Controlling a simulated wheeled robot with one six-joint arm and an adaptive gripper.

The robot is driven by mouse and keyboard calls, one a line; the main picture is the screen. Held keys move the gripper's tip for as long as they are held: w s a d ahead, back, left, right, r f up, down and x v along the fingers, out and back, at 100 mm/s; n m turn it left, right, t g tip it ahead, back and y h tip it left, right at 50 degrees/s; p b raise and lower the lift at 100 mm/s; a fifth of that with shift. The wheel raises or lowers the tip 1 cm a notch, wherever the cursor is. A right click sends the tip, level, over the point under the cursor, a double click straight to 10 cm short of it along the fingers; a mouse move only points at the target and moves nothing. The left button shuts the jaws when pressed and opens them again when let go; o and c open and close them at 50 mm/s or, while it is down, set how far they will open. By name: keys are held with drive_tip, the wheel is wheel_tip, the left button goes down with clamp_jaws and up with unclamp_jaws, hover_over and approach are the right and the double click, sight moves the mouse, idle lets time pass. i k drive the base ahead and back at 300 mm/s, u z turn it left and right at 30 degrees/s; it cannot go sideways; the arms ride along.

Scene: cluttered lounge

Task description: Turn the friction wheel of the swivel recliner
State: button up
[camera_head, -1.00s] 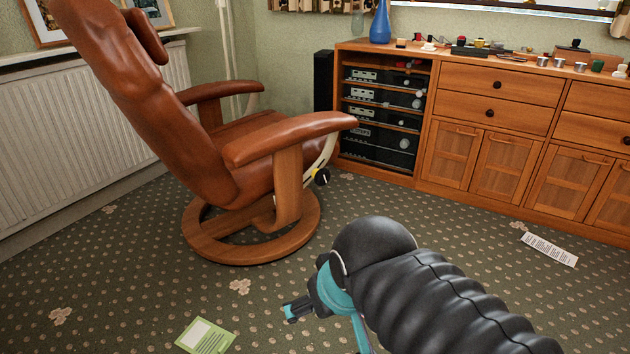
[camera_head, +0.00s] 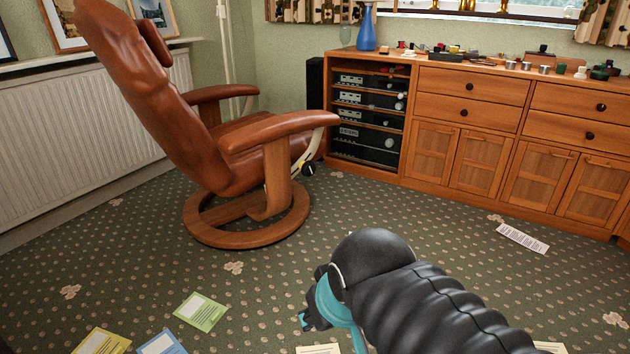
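The swivel recliner (camera_head: 165,110) is brown leather with wooden arms and a round wooden base ring (camera_head: 200,232). It stands at the left, leaning back, with its seat turned toward the sideboard. The friction wheel (camera_head: 309,169) is a small black knob on the pale bracket under the near armrest. My gripper (camera_head: 304,320) is at the bottom centre, in front of the chair and well apart from the wheel. My black ribbed arm hides part of it, and its fingers are too small and dark to read.
A wooden sideboard (camera_head: 470,113) with a stereo rack (camera_head: 365,120) runs along the back wall. A radiator (camera_head: 85,130) is behind the chair. Papers lie on the carpet, including a green card (camera_head: 200,311) and a white sheet (camera_head: 522,238). Carpet between my gripper and the chair is clear.

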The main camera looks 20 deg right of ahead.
sight(308, 167)
drive_tip(key=z, duration=0.3)
drive_tip(key=i, duration=1.15)
drive_tip(key=u, duration=0.8)
